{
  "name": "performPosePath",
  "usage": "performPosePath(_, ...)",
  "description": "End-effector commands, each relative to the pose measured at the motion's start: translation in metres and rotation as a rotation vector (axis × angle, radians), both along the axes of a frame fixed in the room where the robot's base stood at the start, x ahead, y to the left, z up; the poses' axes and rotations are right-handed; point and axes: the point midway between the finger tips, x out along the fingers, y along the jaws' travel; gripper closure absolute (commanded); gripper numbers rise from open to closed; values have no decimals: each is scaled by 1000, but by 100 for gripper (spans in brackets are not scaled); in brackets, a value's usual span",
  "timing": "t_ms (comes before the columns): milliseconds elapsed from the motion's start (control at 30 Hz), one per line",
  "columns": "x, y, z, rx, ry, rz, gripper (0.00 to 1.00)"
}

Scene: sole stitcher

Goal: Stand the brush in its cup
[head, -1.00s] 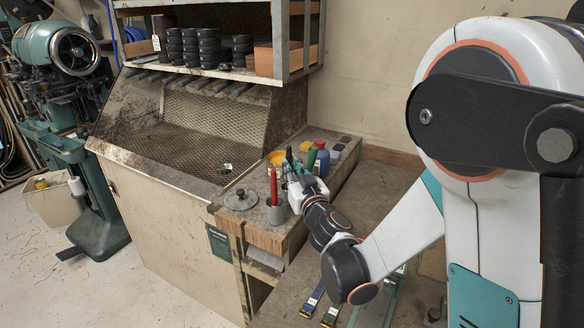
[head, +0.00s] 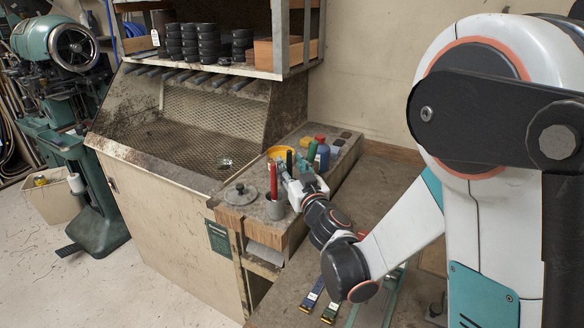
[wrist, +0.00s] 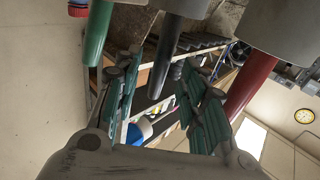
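The dark brush handle (wrist: 164,55) stands slightly tilted in a grey cup (wrist: 190,6) in the wrist view, which looks upside down. In the head view the dark handle (head: 290,160) rises at the fingertips; its cup is hidden behind my gripper. My gripper (head: 291,168) is open. Its teal-padded fingers (wrist: 156,62) sit on either side of the handle with gaps showing; I cannot tell the exact depth between them. A red handle (head: 273,180) stands in another grey cup (head: 275,208) to the left. A green handle (head: 312,152) stands to the right.
A blue bottle with a red cap (head: 322,157) and a yellow bowl (head: 283,151) stand close behind my gripper. A round grey lid (head: 240,194) lies at left on the bench end (head: 236,220). A shelf (head: 230,70) overhangs the mesh-backed hood.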

Motion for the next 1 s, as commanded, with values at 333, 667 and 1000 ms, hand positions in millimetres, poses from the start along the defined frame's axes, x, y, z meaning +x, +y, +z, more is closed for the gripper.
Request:
performPosePath(333, -40, -10, -2, 0, 0, -1, 62)
performPosePath(667, -71, -18, -3, 0, 0, 0, 62)
performPosePath(1000, -72, -18, -3, 0, 0, 0, 62)
